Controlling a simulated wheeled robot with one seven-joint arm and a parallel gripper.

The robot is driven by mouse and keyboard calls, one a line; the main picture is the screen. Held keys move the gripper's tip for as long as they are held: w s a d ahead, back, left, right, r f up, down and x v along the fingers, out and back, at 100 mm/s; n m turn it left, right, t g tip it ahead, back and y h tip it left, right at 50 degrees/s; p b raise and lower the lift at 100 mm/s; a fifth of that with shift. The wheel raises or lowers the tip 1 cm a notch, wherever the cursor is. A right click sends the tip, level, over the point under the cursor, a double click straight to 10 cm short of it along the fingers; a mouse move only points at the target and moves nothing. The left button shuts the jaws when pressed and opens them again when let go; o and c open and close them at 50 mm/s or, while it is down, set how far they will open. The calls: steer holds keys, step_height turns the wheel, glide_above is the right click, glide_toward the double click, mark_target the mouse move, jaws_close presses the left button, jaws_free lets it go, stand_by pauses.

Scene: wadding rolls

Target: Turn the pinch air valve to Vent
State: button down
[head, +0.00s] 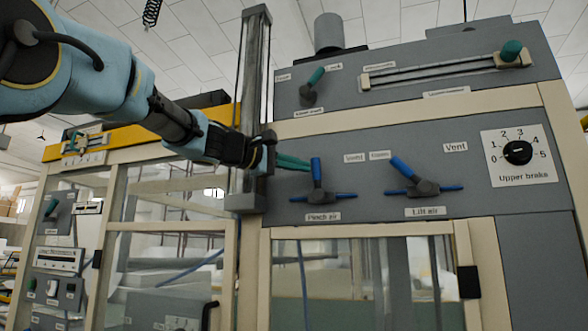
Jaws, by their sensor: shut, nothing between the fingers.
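The pinch air valve (318,194) is on the grey panel, above the "Pinch air" label (323,217). Its blue lever (316,168) stands nearly upright, and thin blue air lines run out to both sides of its body. My gripper (307,163) comes in from the left with its teal fingers shut and empty. The fingertips are right beside the lever's left side; I cannot tell whether they touch it. A small label (354,157), hard to read, sits to the right of the lever.
The lift air valve (424,187) is to the right, its blue lever tilted up-left. Farther right is the upper brake dial (517,152). A grey vertical post (254,100) stands close behind my wrist. Glazed doors (365,280) lie below the panel.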

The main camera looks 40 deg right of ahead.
mark_target(316, 159)
steer(key=shift+s+d+r+m+y+p, duration=0.3)
steer(key=shift+s+m+y+p, duration=0.15)
steer(key=shift+m, duration=0.1)
steer(key=shift+s+d+r+m+y+p, duration=0.2)
steer(key=shift+s+r+m+y+p, duration=0.15)
steer(key=shift+m+p, duration=0.15)
steer(key=shift+s+d+m+t+y+p, duration=0.5)
steer(key=shift+s+m+y, duration=0.15)
steer(key=shift+m, duration=0.3)
steer(key=shift+s+d+f, duration=0.1)
steer(key=shift+s+f, duration=0.05)
steer(key=shift+s, duration=0.05)
steer(key=shift+s+d+f, duration=0.2)
steer(key=shift+s+d, duration=0.2)
steer(key=shift+s, duration=0.2)
steer(key=shift+s, duration=0.1)
